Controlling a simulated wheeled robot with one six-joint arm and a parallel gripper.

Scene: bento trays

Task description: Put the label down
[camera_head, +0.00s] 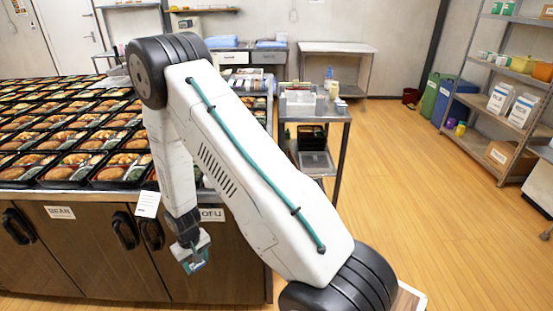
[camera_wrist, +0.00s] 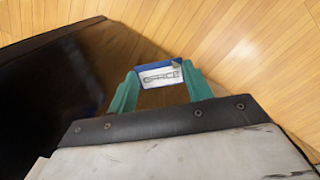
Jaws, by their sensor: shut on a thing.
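My gripper (camera_wrist: 160,82) has two green fingers, and they are shut on a small label (camera_wrist: 159,76) with a white face, dark lettering and a blue edge. The lettering is too blurred to read surely. The label is too small to make out clearly there.
The cabinet (camera_head: 85,258) carries rows of filled bento trays (camera_head: 70,168). A BEAN sign (camera_head: 60,212) and a partly hidden sign (camera_head: 212,214) are on its front. A white paper (camera_head: 148,204) hangs by its edge. A metal cart (camera_head: 341,115) stands behind; floor at right is open.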

